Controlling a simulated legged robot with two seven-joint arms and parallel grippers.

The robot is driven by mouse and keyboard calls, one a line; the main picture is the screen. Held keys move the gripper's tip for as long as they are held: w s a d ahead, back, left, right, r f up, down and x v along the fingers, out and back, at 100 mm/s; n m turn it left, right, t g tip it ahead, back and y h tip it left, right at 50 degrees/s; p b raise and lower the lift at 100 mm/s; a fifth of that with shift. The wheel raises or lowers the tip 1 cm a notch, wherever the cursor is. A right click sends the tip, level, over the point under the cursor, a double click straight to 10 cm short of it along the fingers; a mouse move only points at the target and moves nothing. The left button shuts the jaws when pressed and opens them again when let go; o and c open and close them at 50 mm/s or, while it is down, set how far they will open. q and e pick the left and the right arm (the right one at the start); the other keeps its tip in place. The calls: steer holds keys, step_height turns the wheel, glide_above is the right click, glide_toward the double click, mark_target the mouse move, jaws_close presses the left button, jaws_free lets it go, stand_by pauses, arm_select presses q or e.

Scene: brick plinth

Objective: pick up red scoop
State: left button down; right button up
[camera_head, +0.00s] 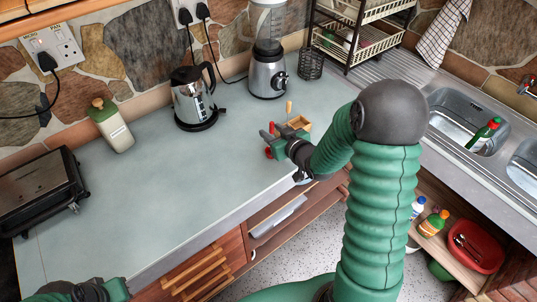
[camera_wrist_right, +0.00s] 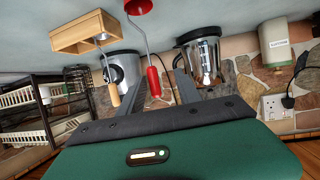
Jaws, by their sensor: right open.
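The red scoop shows in the wrist view with a red handle (camera_wrist_right: 153,82), a thin metal shaft and a red head at the top edge. In the head view, red parts of the scoop (camera_head: 268,153) show beside my right gripper (camera_head: 268,136), partly hidden by it. My right gripper is open, and in the wrist view the red handle appears between its two dark fingers; I cannot tell whether they touch it. Part of my left arm (camera_head: 85,291) shows at the bottom left; its fingers cannot be made out.
A small wooden box (camera_head: 301,122) stands beside the right gripper, with a wooden-handled tool (camera_wrist_right: 115,95) by it. A kettle (camera_head: 196,97), blender (camera_head: 267,72) and green-topped bottle (camera_head: 110,126) stand at the back. A grill (camera_head: 40,190) is far left. The middle of the counter (camera_head: 150,195) is clear.

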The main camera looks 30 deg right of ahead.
mark_target(273, 131)
steer(key=shift+w+d+f, duration=0.35)
steer(key=shift+w+f, duration=0.1)
steer(key=shift+w, duration=0.1)
steer(key=shift+w+d+f, duration=0.35)
steer(key=shift+w+f, duration=0.1)
steer(key=shift+w, duration=0.1)
steer(key=shift+w+d, duration=0.15)
steer(key=shift+d, duration=0.2)
steer(key=shift+a+r, duration=0.1)
steer(key=shift+a, duration=0.25)
steer(key=c, duration=0.3)
steer(key=shift+a+r, duration=0.1)
steer(key=shift+a, duration=0.3)
jaws_close()
arm_select(q)
steer(key=shift+s+d+f, duration=0.1)
steer(key=shift+d+f, duration=0.4)
steer(key=shift+d, duration=0.2)
arm_select(e)
steer(key=shift+d, duration=0.45)
arm_select(q)
steer(key=shift+a, duration=0.15)
arm_select(e)
steer(key=shift+a+f, duration=0.2)
steer(key=shift+f, duration=0.05)
